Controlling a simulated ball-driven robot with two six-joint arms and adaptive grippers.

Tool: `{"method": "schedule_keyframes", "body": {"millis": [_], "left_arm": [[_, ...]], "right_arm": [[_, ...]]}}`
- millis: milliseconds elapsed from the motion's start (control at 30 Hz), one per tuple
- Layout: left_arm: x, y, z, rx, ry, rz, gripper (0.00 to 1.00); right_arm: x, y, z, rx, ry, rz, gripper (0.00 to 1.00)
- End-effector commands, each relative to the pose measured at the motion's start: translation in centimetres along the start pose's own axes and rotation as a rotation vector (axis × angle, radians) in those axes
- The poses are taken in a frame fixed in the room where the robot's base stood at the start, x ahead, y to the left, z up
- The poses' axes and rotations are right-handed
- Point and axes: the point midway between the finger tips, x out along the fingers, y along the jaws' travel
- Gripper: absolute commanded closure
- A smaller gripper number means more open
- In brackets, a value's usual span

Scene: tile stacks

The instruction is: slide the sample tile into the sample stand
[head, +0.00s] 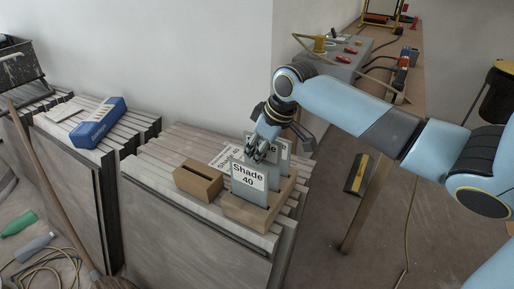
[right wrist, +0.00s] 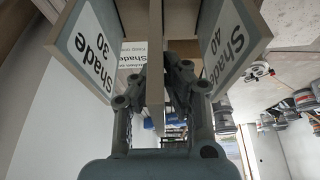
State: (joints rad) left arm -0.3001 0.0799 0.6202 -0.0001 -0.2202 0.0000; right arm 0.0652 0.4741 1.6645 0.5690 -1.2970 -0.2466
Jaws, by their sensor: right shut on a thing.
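My right gripper (head: 262,152) reaches down over the larger wooden block (head: 250,216), which holds upright grey tiles. In the right wrist view my right gripper (right wrist: 155,100) is shut on a thin tile seen edge-on (right wrist: 155,50). This tile stands between a tile labelled Shade 30 (right wrist: 92,48) and one labelled Shade 40 (right wrist: 228,45). In the head view the Shade 40 tile (head: 247,178) is in front of the gripper, and another tile (head: 284,147) is behind it. The held tile's lower end is hidden, so its seating is unclear. My left gripper is out of view.
A smaller wooden block (head: 198,181) with an empty slot stands left of the larger one. A printed sheet (head: 225,158) lies behind them on the stacked tiles. A blue-and-white tool (head: 98,123) lies on the left stack. A broom handle (head: 45,180) leans at left.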

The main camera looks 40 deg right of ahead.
Motion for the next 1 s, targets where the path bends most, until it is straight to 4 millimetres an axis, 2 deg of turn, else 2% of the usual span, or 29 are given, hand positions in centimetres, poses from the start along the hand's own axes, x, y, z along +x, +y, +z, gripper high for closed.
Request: {"method": "schedule_keyframes", "body": {"millis": [1000], "left_arm": [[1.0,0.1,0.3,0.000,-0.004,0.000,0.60]], "right_arm": [[1.9,0.0,0.7,0.000,0.001,0.000,1.00]]}}
